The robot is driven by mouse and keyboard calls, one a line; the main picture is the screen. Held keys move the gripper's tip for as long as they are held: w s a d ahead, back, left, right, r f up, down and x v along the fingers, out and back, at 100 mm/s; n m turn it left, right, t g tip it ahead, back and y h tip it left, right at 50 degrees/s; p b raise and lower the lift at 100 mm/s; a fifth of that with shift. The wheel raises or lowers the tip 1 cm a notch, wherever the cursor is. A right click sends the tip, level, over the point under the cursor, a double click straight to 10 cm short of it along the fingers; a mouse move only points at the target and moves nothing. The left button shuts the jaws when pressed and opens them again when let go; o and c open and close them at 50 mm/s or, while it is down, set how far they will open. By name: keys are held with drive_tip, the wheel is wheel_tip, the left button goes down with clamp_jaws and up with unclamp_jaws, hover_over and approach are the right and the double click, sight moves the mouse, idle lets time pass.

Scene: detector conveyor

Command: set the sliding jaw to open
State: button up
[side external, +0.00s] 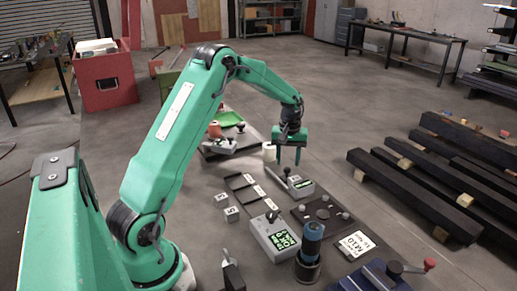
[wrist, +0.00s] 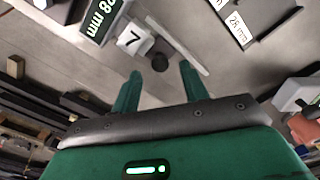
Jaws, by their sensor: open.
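My gripper (side external: 288,162) points down with its two fingers apart and nothing held. It hangs over a grey device (side external: 301,189) with a small lit display and a dark knob (side external: 287,172). In the wrist view, a small dark round knob (wrist: 160,62) shows between the fingertips; I cannot tell whether they touch it. A pale narrow strip (wrist: 178,46) runs beside that knob. A dark display (wrist: 103,18) reading "88 mm" and a tile (wrist: 136,38) marked 7 are near it. I cannot tell for certain which part is the sliding jaw.
A second grey device (side external: 271,236), a blue-and-black cylinder (side external: 312,240) and a white label card (side external: 355,244) stand nearer the camera. A blue tool with a red-ended handle (side external: 429,264) is at the lower right. Dark beams (side external: 415,185) lie right.

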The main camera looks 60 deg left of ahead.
sight(288, 175)
drive_tip(key=shift+f, duration=1.5)
